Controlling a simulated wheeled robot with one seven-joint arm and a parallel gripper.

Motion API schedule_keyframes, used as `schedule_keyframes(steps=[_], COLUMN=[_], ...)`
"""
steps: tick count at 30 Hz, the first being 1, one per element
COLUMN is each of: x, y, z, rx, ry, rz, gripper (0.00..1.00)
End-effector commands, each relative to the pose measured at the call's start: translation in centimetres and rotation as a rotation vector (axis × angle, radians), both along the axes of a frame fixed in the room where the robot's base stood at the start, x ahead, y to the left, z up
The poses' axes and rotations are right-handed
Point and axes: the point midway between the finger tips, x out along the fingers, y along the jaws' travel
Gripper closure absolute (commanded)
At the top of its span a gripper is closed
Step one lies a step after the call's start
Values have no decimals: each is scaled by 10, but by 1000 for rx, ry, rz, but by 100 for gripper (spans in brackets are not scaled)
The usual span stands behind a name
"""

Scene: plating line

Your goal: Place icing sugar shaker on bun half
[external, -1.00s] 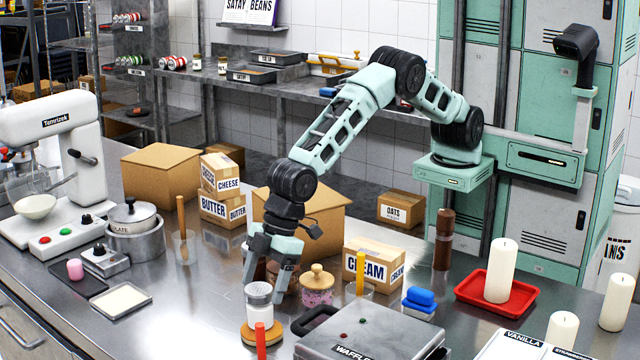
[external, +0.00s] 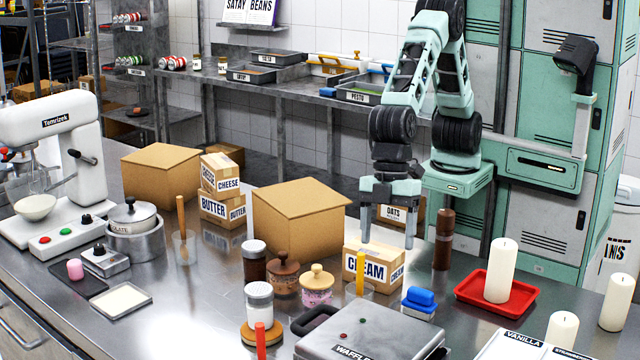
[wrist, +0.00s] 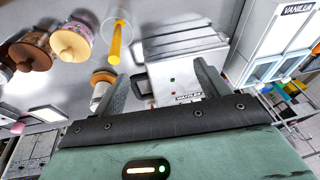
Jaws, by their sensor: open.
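The icing sugar shaker (external: 259,303), a clear jar of white powder with a pale lid, stands upright on the bun half (external: 262,332), a flat tan round on the steel counter. In the wrist view the shaker (wrist: 98,95) lies beyond my left finger, partly hidden by it, with the orange-brown bun half (wrist: 104,76) at its end. My gripper (external: 390,240) is open and empty, fingers pointing down, above the counter by the cream box, well to the right of the shaker and apart from it.
The waffle iron (external: 372,328) stands right of the shaker. A dark-filled shaker (external: 254,262) and two lidded jars (external: 317,285) stand behind it. The cream box (external: 373,268) is close to my fingers. A red tray (external: 525,297) holds a white candle-like cylinder at right.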

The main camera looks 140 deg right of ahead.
Motion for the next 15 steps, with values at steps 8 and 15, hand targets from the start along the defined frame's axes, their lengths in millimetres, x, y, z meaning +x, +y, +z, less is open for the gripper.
schedule_keyframes(steps=[8,15], x=[-243,-354], y=[95,77], z=[12,-4], rx=[-43,-142], ry=[132,177], rz=[395,573], gripper=[25,25])
